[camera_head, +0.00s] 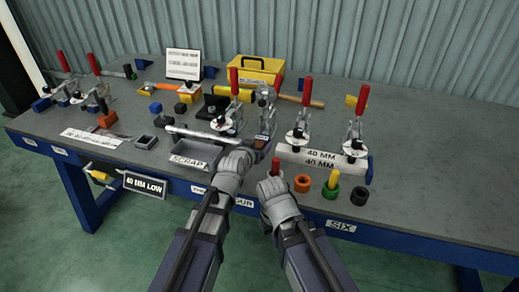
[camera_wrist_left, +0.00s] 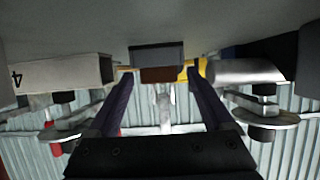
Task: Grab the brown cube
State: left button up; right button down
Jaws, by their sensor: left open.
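My left gripper (camera_head: 240,158) is over the table's front, right of the SCRAP tray (camera_head: 185,160). In the left wrist view, which is upside down, its two dark fingers (camera_wrist_left: 160,95) are apart with a gap between them. A brown block (camera_wrist_left: 160,74) shows in that gap, beyond the fingertips, against a grey block (camera_wrist_left: 157,53); I see no contact with the fingers.
A metal bar (camera_head: 205,135) lies behind the tray. Red-handled clamps (camera_head: 300,125) and a 40 MM block (camera_head: 320,160) stand close to the right. An orange ring (camera_head: 302,183) and other rings line the front edge. The far right tabletop is clear.

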pick_arm(q)
jog(key=shift+s+r, duration=0.1)
grip_shut()
dwell(0.6)
